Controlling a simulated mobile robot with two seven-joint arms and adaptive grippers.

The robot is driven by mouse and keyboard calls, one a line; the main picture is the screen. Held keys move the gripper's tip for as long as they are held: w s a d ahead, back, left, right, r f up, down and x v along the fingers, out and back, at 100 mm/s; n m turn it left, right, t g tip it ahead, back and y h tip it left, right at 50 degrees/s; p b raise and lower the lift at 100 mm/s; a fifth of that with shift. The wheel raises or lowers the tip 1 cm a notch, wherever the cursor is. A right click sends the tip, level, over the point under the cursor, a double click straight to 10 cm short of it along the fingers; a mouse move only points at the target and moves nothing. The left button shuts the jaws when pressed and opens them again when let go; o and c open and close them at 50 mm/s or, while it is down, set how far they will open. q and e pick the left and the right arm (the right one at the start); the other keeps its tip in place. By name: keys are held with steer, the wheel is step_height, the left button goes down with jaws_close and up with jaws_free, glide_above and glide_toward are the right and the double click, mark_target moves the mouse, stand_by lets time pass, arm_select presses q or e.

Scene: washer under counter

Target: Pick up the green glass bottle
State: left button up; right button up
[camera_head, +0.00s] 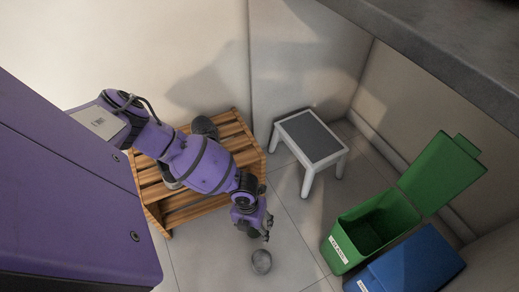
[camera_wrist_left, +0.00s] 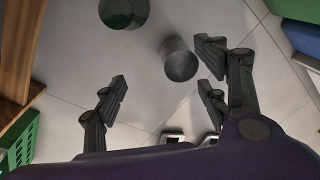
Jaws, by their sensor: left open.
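A dark green, round glass object, taken as the green glass bottle (camera_wrist_left: 123,11), stands on the floor at the top of the left wrist view, cut off by the frame edge. I cannot make it out in the head view. My left gripper (camera_head: 262,229) hangs low over the floor. In the left wrist view the left gripper (camera_wrist_left: 162,78) has its fingers spread apart, with nothing held. The green bottle lies beyond its fingertips, apart from them. A grey round object (camera_wrist_left: 179,60) stands nearer, beside the right-hand fingers. My right gripper is not in view.
A slatted wooden bench (camera_head: 238,138) stands behind my left arm. A white step stool (camera_head: 312,138) is against the wall. An open green bin (camera_head: 365,228) and a blue bin (camera_head: 415,265) stand right. A green crate (camera_wrist_left: 17,142) shows at lower left. Floor between bench and bins is mostly clear.

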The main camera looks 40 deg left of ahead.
arm_select(q)
steer(key=shift+m+y, duration=0.6)
steer(key=shift+m, duration=0.1)
steer(key=w+a+b, duration=0.1)
steer(key=a, duration=0.1)
steer(key=w+a+f, duration=0.1)
steer(key=w+a, duration=0.1)
steer(key=w+a+b, duration=0.1)
steer(key=w, duration=0.1)
steer(key=shift+w+a+f+b, duration=0.1)
steer(key=shift+a+f+b, duration=0.2)
steer(key=shift+a+f, duration=0.1)
steer(key=shift+w+a+f, duration=0.1)
steer(key=shift+a+f, duration=0.05)
step_height(320, 180, down, 2)
steer(key=shift+f+b, duration=0.2)
steer(key=shift+b, duration=0.45)
steer(key=f, duration=0.1)
steer(key=f+b, duration=0.1)
steer(key=f, duration=0.1)
steer(key=f+b, duration=0.1)
steer(key=shift+d+f, duration=0.25)
steer(key=c, duration=0.5)
jaws_close()
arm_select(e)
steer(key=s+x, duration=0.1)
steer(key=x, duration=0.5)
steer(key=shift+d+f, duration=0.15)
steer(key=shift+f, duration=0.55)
